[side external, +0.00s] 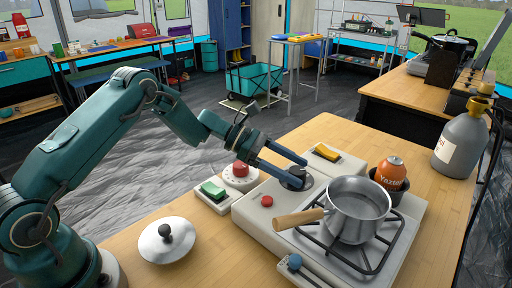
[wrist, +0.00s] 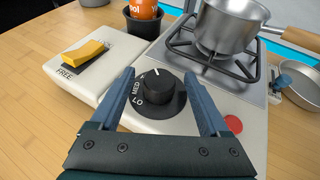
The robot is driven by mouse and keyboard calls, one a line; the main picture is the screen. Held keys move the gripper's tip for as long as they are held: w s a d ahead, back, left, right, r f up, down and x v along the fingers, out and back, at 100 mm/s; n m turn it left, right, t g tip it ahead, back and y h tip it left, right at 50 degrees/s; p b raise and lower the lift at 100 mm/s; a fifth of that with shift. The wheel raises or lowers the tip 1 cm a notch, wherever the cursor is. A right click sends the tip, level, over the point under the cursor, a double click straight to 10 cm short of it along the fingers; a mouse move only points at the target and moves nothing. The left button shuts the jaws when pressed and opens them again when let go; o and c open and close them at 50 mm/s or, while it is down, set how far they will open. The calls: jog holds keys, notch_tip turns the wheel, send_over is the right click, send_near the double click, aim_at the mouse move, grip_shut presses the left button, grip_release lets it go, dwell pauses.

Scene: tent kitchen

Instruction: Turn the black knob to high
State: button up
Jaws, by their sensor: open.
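The black knob (wrist: 158,88) sits on a dark round dial on the pale stove panel. In the wrist view a white mark on its top is at the side away from my gripper's base. The labels LO and MED show to its left; no high label can be read. In the side view the knob (side external: 295,179) is partly hidden by a finger. My gripper (wrist: 161,74) is open, with one blue finger on each side of the knob. The side view also shows my gripper (side external: 302,172) reaching down to it. I cannot tell whether the fingers touch it.
A steel pot (side external: 357,211) with a wooden handle stands on the burner grate, beside the knob. A yellow switch (wrist: 84,54) marked FREE, a red button (side external: 267,201) and an orange can (side external: 390,173) are close by. A lid (side external: 166,240) lies on the wooden counter.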

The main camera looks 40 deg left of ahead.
jog(key=shift+w+d+f, duration=0.25)
jog(key=shift+d, duration=0.3)
jog(key=shift+c, duration=0.3)
grip_shut()
jog(key=shift+d+r+n+t, duration=0.1)
jog(key=shift+n+t, duration=0.2)
jog(key=shift+t, duration=0.1)
jog(key=shift+n+t+y, duration=0.9)
jog(key=shift+n+t, duration=0.3)
jog(key=shift+n+t+y, duration=0.5)
